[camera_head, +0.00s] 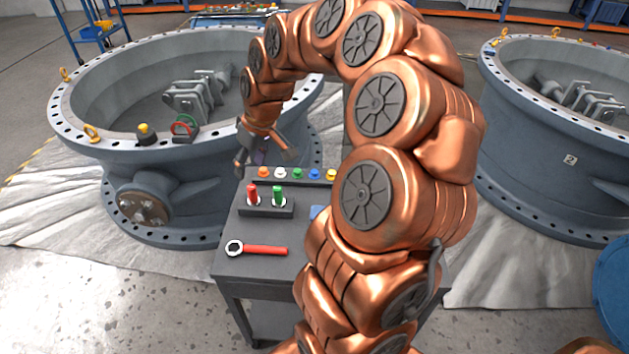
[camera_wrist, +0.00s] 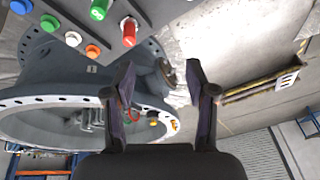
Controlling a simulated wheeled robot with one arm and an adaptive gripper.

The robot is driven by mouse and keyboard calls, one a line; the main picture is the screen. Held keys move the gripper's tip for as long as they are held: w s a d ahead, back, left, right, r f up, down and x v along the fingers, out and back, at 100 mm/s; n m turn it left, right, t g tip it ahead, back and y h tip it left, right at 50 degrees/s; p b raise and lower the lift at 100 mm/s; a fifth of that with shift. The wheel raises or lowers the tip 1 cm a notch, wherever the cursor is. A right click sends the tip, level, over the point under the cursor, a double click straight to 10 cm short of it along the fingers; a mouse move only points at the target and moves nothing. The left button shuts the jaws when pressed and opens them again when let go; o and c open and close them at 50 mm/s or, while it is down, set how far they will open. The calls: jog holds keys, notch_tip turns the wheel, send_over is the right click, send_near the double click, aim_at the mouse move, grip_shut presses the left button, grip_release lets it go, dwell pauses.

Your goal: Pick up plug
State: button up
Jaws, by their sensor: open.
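A red plug (camera_head: 252,194) and a green plug (camera_head: 278,195) stand upright in a dark holder (camera_head: 265,209) on the grey cart. In the wrist view the red plug (camera_wrist: 129,32) and part of the green plug (camera_wrist: 99,10) show at the top left. My gripper (camera_head: 265,161) is behind the cart's back edge, near the large left valve, higher in the picture than the plugs. In the wrist view my gripper (camera_wrist: 160,76) has its two fingers apart with nothing between them. It is apart from both plugs.
A row of coloured caps, among them a white cap (camera_head: 280,173), lines the cart's back edge. A red-handled wrench (camera_head: 262,250) lies in front of the holder. Large valves (camera_head: 75,140) (camera_head: 520,130) stand left and right. My arm hides the cart's right side.

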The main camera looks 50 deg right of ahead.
jog(key=w+d+f+m+t+b, duration=0.1)
jog(key=d+f, duration=0.2)
jog(key=d, duration=0.3)
jog(key=w+d+f+b, duration=0.1)
jog(key=d+f, duration=0.3)
jog(key=d, duration=0.3)
jog(key=m+h+b, duration=0.1)
jog(key=h+b, duration=0.1)
send_near(314, 171)
jog(key=f, duration=0.1)
jog(key=shift+d+f, duration=0.1)
jog(key=shift+f, duration=0.15)
jog(key=shift+p+x, duration=0.8)
jog(key=shift+x, duration=2.9)
jog(key=shift+w, duration=0.15)
jog(key=c, duration=0.9)
